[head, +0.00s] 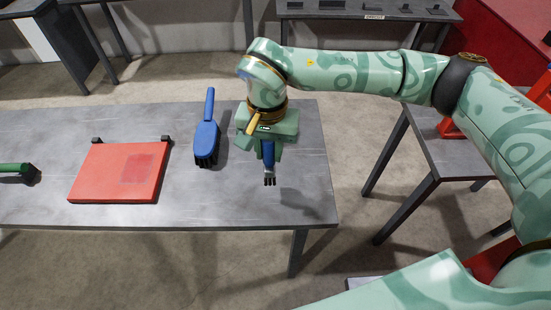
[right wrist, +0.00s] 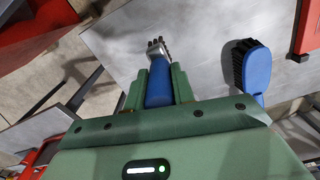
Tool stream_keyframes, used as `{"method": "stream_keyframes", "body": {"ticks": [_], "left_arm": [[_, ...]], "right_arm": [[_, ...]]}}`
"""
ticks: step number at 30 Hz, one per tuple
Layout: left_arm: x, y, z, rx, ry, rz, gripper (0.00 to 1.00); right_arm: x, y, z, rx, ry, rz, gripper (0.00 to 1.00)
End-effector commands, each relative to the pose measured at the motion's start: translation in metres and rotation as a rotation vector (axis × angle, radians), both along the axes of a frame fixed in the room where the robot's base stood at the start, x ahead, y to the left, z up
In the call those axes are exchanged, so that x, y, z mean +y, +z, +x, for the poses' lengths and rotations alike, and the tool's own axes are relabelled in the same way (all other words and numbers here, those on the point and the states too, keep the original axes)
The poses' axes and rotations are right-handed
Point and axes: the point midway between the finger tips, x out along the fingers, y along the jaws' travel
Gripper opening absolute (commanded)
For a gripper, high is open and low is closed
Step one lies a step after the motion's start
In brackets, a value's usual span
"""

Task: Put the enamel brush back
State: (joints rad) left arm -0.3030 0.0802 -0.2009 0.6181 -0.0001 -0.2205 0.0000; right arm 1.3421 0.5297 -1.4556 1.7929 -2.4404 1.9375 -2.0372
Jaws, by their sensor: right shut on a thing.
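My right gripper (head: 268,140) is shut on a blue-handled tool (head: 268,160) with a grey head ending in several short dark tufts or prongs. The tool hangs head-down above the right end of the grey table, its shadow apart from it. In the right wrist view the handle (right wrist: 159,85) sits between the fingers. A blue brush (head: 206,138) with black bristles lies on the table left of the gripper; it also shows in the right wrist view (right wrist: 257,72). I cannot tell which one is the enamel brush. My left gripper is not in view.
A red flat panel (head: 105,172) with a darker square and two dark clips lies on the table (head: 180,208). A green-handled item (head: 15,169) with a dark end is at the left edge. Another grey table (head: 462,157) stands right, across a gap.

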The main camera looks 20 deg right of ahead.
Motion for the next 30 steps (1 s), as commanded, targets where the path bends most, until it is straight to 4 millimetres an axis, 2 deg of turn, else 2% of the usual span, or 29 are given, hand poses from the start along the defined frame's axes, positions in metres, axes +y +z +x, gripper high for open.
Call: {"method": "stream_keyframes", "body": {"ticks": [1, 3, 10, 15, 27, 28, 30], "left_arm": [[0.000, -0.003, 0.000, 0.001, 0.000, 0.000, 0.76], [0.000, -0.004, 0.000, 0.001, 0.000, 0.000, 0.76], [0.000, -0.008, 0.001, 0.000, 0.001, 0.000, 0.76], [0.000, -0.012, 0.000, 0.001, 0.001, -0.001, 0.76], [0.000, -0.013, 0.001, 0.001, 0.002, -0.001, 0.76], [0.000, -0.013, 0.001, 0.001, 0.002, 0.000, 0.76], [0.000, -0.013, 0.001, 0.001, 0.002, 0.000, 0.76]], "right_arm": [[-0.005, -0.010, 0.005, 0.001, -0.004, 0.002, 0.00], [-0.011, -0.019, 0.010, 0.002, -0.003, 0.000, 0.00], [-0.022, -0.038, 0.021, 0.001, -0.003, 0.000, 0.00], [-0.021, -0.063, 0.020, 0.001, 0.000, 0.002, 0.00], [-0.021, -0.068, 0.020, -0.003, 0.001, 0.001, 0.00], [-0.021, -0.067, 0.020, -0.003, 0.000, 0.001, 0.33], [-0.021, -0.067, 0.020, -0.003, 0.000, 0.001, 0.47]]}}
